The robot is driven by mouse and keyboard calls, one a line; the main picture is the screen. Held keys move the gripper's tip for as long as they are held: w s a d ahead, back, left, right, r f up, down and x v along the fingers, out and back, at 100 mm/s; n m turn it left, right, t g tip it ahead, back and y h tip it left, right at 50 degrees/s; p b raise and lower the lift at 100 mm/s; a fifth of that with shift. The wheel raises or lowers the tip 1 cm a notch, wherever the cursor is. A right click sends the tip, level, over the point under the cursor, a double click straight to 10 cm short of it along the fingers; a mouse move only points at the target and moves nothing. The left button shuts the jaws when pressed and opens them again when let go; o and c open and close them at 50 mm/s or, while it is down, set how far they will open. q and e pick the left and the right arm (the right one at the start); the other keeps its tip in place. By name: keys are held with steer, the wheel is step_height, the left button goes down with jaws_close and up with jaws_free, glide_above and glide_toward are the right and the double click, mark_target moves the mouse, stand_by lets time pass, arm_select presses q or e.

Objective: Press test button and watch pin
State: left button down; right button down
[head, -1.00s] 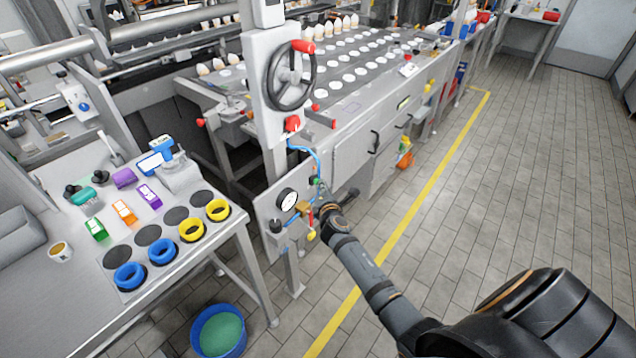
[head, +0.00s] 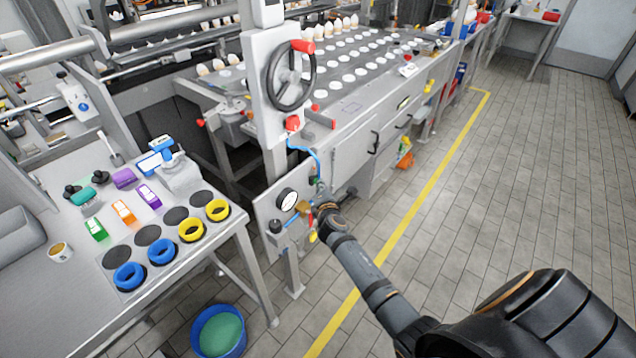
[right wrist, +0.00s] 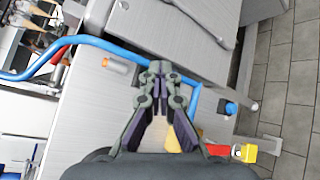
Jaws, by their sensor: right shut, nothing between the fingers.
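A grey panel (head: 265,210) on the machine's near end carries a round white gauge (head: 287,199), brass fittings (head: 303,207) and a blue hose (head: 304,148). My right gripper (head: 319,186) is at the panel's right edge, beside the fittings. In the right wrist view its fingers (right wrist: 160,68) are shut and empty, with the tips close to the panel face; contact cannot be told. A small orange-and-clear cylinder (right wrist: 117,64) sticks out left of the fingertips. I cannot single out the test button or the pin; the gripper covers part of the panel. My left gripper is not in view.
A red lever (head: 309,219) with a yellow end (head: 312,236) hangs close below my right gripper. A black knob (head: 275,226) is at the panel's lower left. A side table (head: 80,318) holds blue and yellow rings. Floor is clear to the right.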

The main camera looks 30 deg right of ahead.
steer(key=shift+s, duration=0.1)
stand_by(0.7)
steer(key=shift+s+d+p, duration=0.3)
steer(key=shift+s+d, duration=0.05)
steer(key=shift+s, duration=0.4)
steer(key=shift+s+d+p, duration=0.15)
steer(key=shift+s+d, duration=0.15)
steer(key=shift+s, duration=0.45)
steer(key=shift+s+d+p, duration=0.1)
steer(key=shift+s+d, duration=0.25)
steer(key=shift+s, duration=0.45)
steer(key=shift+s+d+p, duration=0.15)
steer(key=shift+s+d, duration=0.15)
steer(key=shift+s, duration=0.45)
steer(key=shift+f, duration=0.15)
